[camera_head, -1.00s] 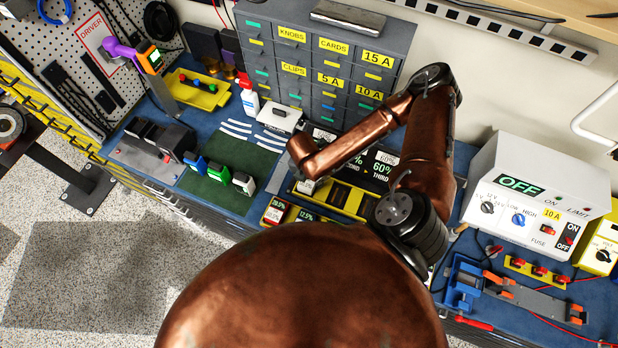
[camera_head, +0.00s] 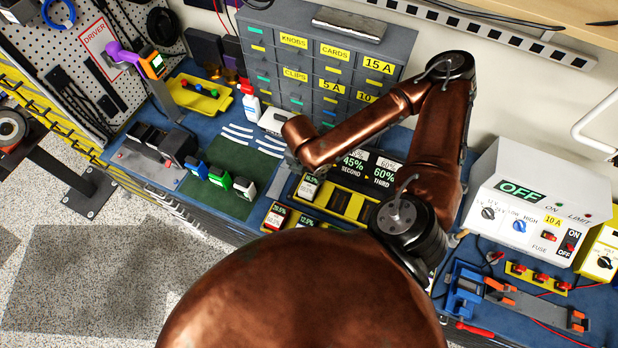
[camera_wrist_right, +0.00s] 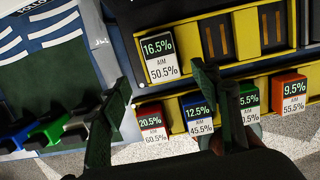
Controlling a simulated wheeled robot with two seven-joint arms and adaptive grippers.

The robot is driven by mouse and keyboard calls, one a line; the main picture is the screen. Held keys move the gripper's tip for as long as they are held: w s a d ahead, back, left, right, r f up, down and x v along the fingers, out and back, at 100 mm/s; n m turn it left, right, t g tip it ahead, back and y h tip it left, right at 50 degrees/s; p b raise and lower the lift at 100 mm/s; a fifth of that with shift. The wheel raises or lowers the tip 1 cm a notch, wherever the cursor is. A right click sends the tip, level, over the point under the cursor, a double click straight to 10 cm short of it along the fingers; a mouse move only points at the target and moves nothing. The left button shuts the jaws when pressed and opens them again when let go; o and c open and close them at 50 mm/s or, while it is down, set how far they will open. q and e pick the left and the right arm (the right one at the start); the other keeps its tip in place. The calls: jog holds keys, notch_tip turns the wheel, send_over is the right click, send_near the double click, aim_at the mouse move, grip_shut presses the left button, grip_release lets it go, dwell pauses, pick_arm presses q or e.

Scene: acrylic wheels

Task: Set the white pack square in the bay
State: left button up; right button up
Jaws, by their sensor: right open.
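A pack reading 16.5% over AIM 50.5%, with a dark display and white lower label (camera_wrist_right: 160,58), stands in the left end of the yellow-edged charger. It also shows in the head view (camera_head: 310,187), and I take it for the white pack. Empty slots of the charger (camera_head: 343,200) lie to its right; whether it is fully square I cannot tell. My right gripper (camera_wrist_right: 165,78) is open and empty, its dark fingers apart on either side below the pack in the wrist view. In the head view my forearm mostly hides it. My left gripper is out of view.
Blue (camera_head: 195,166), green (camera_head: 220,175) and whitish (camera_head: 244,187) packs stand on the green mat. Red (camera_wrist_right: 150,122), blue (camera_wrist_right: 198,113), green and orange (camera_wrist_right: 293,95) packs fill the front row. The drawer cabinet (camera_head: 290,60) stands behind.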

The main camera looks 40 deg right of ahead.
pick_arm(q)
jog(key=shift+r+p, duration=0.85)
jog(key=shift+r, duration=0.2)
pick_arm(e)
jog(key=shift+s+a+r, duration=0.1)
jog(key=shift+a+r, duration=0.05)
jog(key=shift+r, duration=0.95)
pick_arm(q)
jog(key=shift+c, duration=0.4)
pick_arm(e)
jog(key=shift+c, duration=0.3)
